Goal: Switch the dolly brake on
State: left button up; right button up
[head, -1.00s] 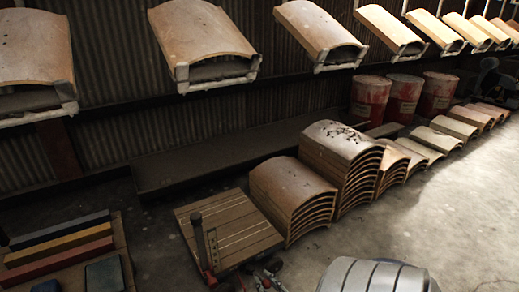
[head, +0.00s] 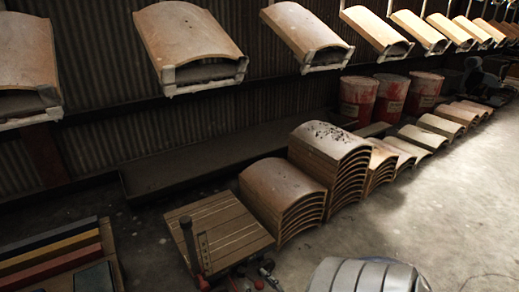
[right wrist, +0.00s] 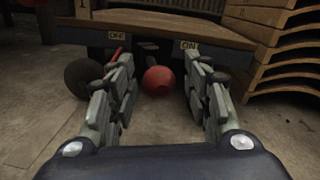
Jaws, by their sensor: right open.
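The dolly (head: 222,222) is a slatted wooden platform on the floor, and its front edge shows at the top of the right wrist view (right wrist: 150,37). That edge carries an OFF label (right wrist: 116,36) at left and an ON label (right wrist: 189,45) at right. A red ball knob (right wrist: 158,80) sits below the labels, between the two. A short red bar (right wrist: 117,54) shows under OFF; its link to the knob is unclear. My right gripper (right wrist: 160,82) is open, its fingers on either side of the knob in that view. Contact cannot be told. My left gripper is out of view.
A dark wheel (right wrist: 85,77) is left of the fingers. Stacked curved panels (head: 280,196) stand right of the dolly. An upright post (head: 188,245) rises at its left. Coloured bars (head: 50,248) lie at left. Panels (head: 190,40) hang above. Open floor lies at right.

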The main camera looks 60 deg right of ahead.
jog(key=v, duration=1.2)
